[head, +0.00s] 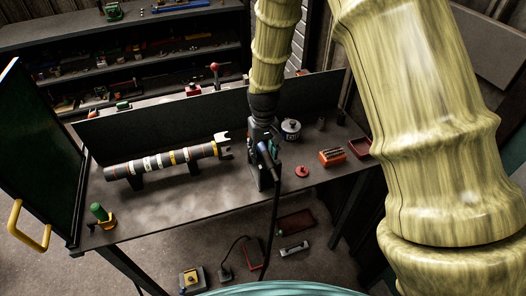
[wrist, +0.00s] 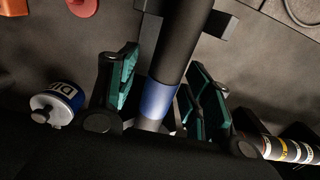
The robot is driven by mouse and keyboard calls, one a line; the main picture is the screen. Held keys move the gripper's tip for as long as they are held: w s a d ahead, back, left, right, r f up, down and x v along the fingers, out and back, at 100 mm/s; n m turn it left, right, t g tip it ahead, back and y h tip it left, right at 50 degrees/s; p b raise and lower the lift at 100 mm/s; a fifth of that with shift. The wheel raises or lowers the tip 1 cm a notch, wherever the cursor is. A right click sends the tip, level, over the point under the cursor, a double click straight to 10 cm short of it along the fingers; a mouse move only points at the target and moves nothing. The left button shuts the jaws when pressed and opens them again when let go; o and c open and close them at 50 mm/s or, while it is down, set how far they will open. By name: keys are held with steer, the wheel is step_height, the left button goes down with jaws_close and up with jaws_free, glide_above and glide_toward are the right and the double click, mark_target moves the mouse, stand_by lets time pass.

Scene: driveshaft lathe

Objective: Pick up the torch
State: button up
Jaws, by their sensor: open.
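The torch has a dark handle (wrist: 182,40) with a blue band (wrist: 158,98). In the wrist view it runs up between the teal-padded fingers of my gripper (wrist: 165,95). My gripper is open, with one finger on each side of the torch, and gaps seem to show between pads and torch. In the head view my gripper (head: 264,135) is low over the torch (head: 268,155), which is at an upright holder (head: 257,177) on the bench. A dark cable hangs from the torch. My gripper hides the torch's upper part there.
A banded driveshaft (head: 165,159) lies on supports at the left of the bench (head: 200,195). A round canister (head: 291,129), a red disc (head: 302,171) and an orange block (head: 332,157) are on the right. A dark panel (head: 100,127) stands behind. The bench front is mostly clear.

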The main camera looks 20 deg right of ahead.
jaws_close()
steer(key=shift+r, duration=0.1)
